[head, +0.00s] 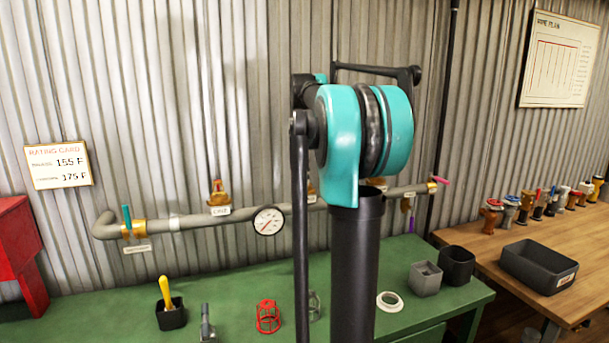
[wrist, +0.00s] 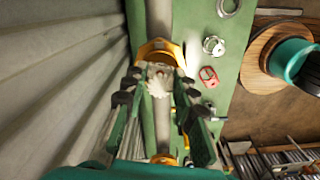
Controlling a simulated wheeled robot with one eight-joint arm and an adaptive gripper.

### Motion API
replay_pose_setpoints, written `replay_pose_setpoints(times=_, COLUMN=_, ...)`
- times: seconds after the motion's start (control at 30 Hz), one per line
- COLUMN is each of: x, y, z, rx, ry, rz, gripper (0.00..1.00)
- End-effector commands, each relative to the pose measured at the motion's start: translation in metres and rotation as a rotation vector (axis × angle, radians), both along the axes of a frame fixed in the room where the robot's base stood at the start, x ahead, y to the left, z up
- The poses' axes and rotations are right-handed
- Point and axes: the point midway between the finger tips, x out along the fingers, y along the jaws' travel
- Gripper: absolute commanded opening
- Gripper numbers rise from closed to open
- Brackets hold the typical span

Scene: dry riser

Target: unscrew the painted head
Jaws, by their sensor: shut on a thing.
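In the wrist view the painted head (wrist: 157,86) is a small whitish, toothed piece below a brass fitting (wrist: 157,50) on the grey pipe. My gripper (wrist: 160,76) has its green and black fingers on either side of it and is shut on it. The head still sits at the fitting; I cannot tell whether its thread is loose. In the head view my arm hides the gripper and the painted head.
Below, the green bench (head: 235,290) holds a red cage (head: 267,316), a white ring (head: 389,301) and grey cups (head: 425,278). A wooden table (head: 540,235) stands right.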

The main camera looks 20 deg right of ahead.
Motion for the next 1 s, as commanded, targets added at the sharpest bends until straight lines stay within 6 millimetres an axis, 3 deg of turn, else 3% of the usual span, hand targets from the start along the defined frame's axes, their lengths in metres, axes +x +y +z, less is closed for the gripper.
replay_pose_setpoints(times=0.27, x=0.0003, y=-0.0001, z=0.0005, rx=0.000, ry=-0.001, rz=0.282, gripper=0.00)
replay_pose_setpoints(times=0.67, x=0.0004, y=0.0000, z=0.0005, rx=0.000, ry=-0.001, rz=0.331, gripper=0.00)
replay_pose_setpoints(times=1.0, x=0.0004, y=0.0000, z=0.0009, rx=0.000, ry=-0.001, rz=0.720, gripper=0.00)
